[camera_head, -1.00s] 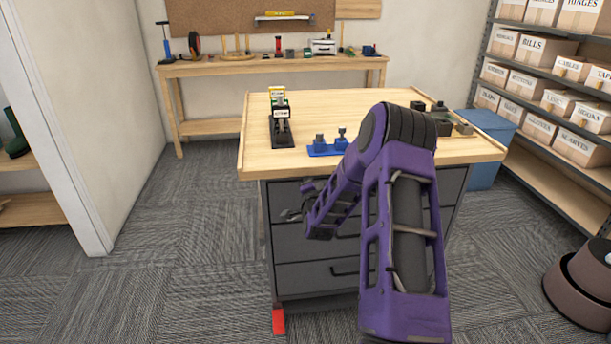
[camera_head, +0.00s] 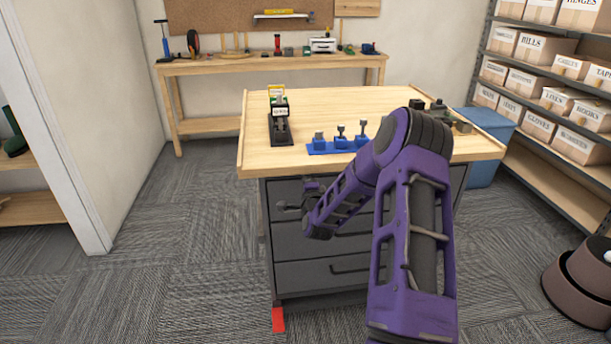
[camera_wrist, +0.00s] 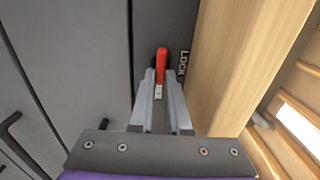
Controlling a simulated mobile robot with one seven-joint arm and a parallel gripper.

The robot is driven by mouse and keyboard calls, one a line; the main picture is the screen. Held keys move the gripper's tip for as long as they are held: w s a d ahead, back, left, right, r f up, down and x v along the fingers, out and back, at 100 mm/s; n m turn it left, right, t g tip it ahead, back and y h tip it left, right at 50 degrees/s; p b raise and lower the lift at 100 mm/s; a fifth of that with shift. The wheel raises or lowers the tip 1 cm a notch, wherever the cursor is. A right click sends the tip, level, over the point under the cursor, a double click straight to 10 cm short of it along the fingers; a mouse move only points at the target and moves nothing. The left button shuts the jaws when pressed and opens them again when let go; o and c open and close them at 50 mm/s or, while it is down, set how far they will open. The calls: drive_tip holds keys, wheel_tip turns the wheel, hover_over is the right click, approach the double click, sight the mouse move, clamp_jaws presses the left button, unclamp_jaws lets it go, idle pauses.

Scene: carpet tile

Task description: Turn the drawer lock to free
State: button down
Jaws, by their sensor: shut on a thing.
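The drawer lock has a small red lever (camera_wrist: 162,62) on the dark grey drawer front, seen in the wrist view beside the word LOCK (camera_wrist: 184,62). My gripper (camera_wrist: 161,88) is shut on the red lever, with one grey finger on each side of it. The lever's tip shows beyond the fingers, and a small white label with unreadable print shows between them. In the head view my gripper (camera_head: 288,206) is at the upper left of the grey drawer unit (camera_head: 300,275); the lever cannot be made out there.
The wooden bench top (camera_head: 340,105) overhangs the drawers close to my gripper. A blue stand (camera_head: 335,146) and a black clamp-like device (camera_head: 279,125) sit on top. A drawer handle (camera_head: 350,268) projects below my arm. Carpet on the left is clear.

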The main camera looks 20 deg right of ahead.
drive_tip(key=shift+f, duration=0.1)
drive_tip(key=c, duration=0.9)
unclamp_jaws()
drive_tip(key=v, duration=1.7)
drive_tip(key=shift+s+a+p, duration=0.1)
drive_tip(key=shift+s+p, duration=0.15)
drive_tip(key=shift+p, duration=0.05)
